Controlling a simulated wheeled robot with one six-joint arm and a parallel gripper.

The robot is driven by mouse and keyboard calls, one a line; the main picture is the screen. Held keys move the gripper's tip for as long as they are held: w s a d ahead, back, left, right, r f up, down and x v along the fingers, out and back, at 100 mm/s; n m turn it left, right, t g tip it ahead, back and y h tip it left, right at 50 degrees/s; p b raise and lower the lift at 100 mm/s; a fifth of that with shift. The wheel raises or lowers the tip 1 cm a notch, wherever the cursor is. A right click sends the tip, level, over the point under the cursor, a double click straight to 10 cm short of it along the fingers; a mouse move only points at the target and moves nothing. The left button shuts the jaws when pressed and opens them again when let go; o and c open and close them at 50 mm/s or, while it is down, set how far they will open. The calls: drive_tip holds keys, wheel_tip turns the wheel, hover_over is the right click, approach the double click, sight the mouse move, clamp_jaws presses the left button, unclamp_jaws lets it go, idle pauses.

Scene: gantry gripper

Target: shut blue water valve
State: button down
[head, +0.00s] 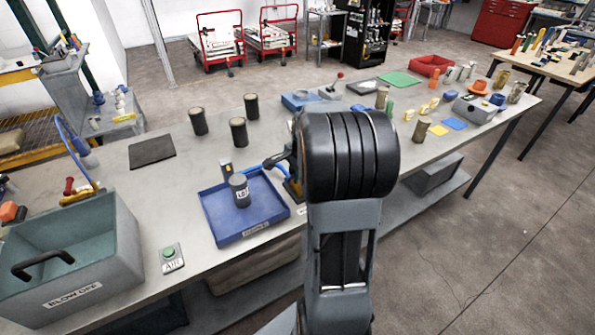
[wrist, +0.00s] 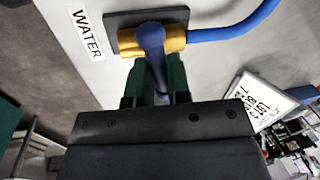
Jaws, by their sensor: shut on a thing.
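The water valve (wrist: 175,40) has a brass-yellow body on a dark plate, beside a WATER label (wrist: 87,35). Its blue lever (wrist: 152,50) runs from the body down the wrist picture, roughly across the line of the blue hose. My gripper (wrist: 157,88) has its green fingers on either side of the lever and is shut on it. The lever's far end is hidden between the fingers. In the head view my arm covers much of the valve (head: 293,190), and my gripper (head: 279,160) shows just left of the arm.
A blue tray (head: 215,222) with a dark labelled cylinder (head: 240,190) lies left of the valve on the grey bench. Dark cylinders (head: 238,131) stand behind. A BLOW OFF bin (head: 110,240) and a green AIR button (head: 169,252) are at the front left. A white label card (wrist: 262,108) is near.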

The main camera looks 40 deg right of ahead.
drive_tip(key=shift+r+m, duration=0.1)
drive_tip(key=shift+m, duration=0.8)
drive_tip(key=c, duration=1.1)
unclamp_jaws()
wheel_tip(320, 180, up, 14)
drive_tip(key=s, duration=0.2)
drive_tip(key=shift+s+a+f, duration=0.25)
drive_tip(key=shift+s, duration=0.1)
